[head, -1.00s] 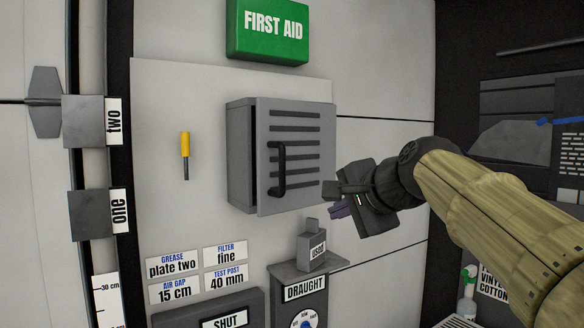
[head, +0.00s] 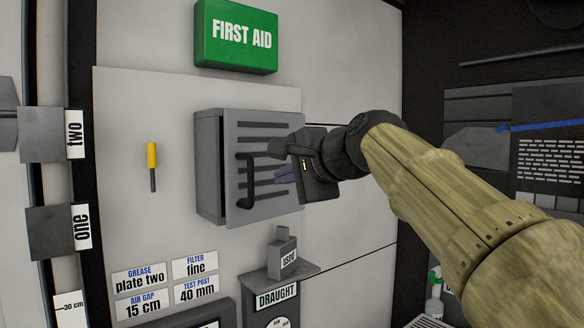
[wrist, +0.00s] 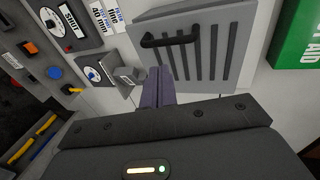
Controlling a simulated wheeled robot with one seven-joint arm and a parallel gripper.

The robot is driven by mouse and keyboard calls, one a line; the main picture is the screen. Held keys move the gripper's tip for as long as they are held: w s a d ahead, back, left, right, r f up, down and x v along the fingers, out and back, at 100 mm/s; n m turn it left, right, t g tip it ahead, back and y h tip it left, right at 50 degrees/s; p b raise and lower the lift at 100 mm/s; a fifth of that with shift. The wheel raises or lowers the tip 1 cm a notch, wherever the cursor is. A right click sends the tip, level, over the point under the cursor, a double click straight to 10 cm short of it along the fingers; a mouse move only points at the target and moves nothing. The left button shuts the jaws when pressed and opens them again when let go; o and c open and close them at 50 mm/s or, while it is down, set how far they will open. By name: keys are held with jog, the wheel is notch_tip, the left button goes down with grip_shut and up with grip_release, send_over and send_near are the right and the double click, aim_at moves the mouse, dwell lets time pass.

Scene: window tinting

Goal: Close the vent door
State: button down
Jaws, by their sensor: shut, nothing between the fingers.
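The vent door (head: 262,205) is a grey slotted panel on the front of a grey wall box (head: 208,165). A dark gap shows along its left edge, so it stands slightly ajar. Its black bar handle (head: 247,182) is on the left side. My gripper (head: 280,173) is shut and empty, in front of the door's right half in the head view, to the right of the handle. In the wrist view the closed fingers (wrist: 158,84) point toward the slotted door (wrist: 190,65), with the handle (wrist: 170,40) beyond their tips. I cannot tell whether they touch the door.
A green first aid box (head: 236,36) hangs above. A yellow-handled tool (head: 152,165) is on the wall panel at left.

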aim_at(253, 182)
jog(key=p+x, duration=0.1)
jog(key=x, duration=0.2)
jog(key=p+x, duration=0.1)
jog(key=x, duration=0.2)
jog(key=r+p+x, duration=0.1)
jog(key=x, duration=0.2)
jog(key=shift+w+a+f+p, duration=0.1)
jog(key=shift+w+a+p, duration=0.15)
jog(key=shift+w+p, duration=0.1)
